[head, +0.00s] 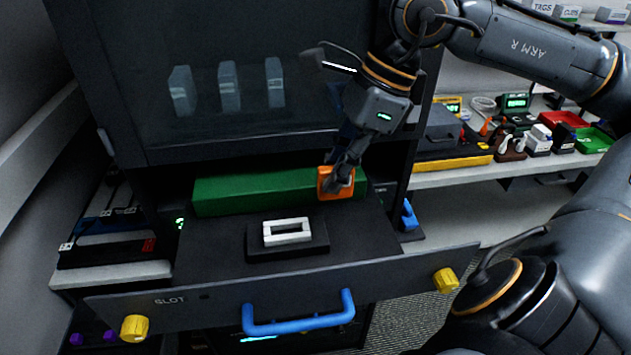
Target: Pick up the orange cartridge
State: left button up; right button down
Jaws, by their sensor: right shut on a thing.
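The orange cartridge (324,183) is a small block at the right end of a long green block, at the back of the pulled-out dark tray. My right gripper (337,182) reaches down from the upper right and is shut on the orange cartridge. Its dark fingers cover part of the cartridge. I cannot tell whether the cartridge touches the surface below. My left gripper is not in view.
The green block (250,194) lies beside the cartridge. A white rectangular frame (287,232) sits on the tray (365,238). The tray front has a blue handle (300,318) and yellow knobs (134,328). A dark glass-fronted cabinet (225,125) stands behind. Cluttered shelves are at right.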

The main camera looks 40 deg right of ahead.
jog(key=s+d+r+b, duration=0.1)
jog(key=s+d+r, duration=0.2)
jog(key=r, duration=0.3)
jog(key=shift+s+d, duration=0.4)
jog(key=shift+s, duration=0.5)
